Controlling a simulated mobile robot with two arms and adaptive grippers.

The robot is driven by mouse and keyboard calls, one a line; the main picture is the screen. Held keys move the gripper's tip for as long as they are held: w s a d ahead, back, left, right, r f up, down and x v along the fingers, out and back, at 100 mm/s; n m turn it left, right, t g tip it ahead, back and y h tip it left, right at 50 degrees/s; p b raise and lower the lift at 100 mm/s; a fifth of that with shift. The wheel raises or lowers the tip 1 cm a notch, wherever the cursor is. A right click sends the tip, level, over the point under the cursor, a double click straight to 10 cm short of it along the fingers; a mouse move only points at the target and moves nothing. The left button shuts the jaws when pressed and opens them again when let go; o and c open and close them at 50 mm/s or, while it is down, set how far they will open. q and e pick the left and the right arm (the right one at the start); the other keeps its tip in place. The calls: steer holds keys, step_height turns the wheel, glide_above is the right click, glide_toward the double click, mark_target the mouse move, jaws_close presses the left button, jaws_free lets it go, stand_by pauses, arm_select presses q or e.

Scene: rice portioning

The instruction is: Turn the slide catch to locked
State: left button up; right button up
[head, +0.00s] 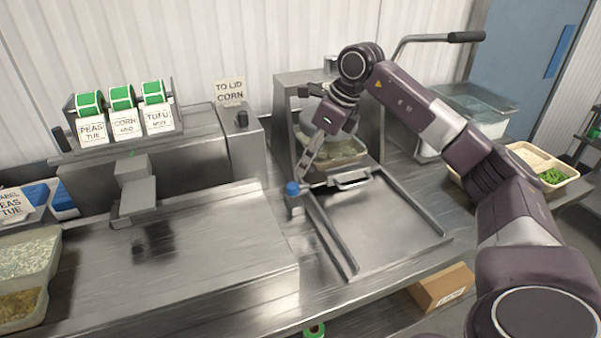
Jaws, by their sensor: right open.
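A blue knob (292,188), which looks like the slide catch, sits on a small metal post at the left corner of the metal slide (390,215). I cannot tell from its shape which way it is turned. My right gripper (304,172) points down just above and to the right of the blue knob. It is open, and I see nothing between its fingers. A gap to the knob is hard to judge. The slide's bar handle (350,180) lies just right of the fingers. My left gripper is out of view.
A filled tray (340,150) sits in the machine (287,105) behind the slide. A "TO LID CORN" sign (229,92) and a box with a black knob (240,130) stand left of it. A food tray (525,155) stands at right.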

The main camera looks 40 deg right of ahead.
steer(key=v, duration=0.2)
steer(key=shift+r, duration=0.3)
stand_by(0.3)
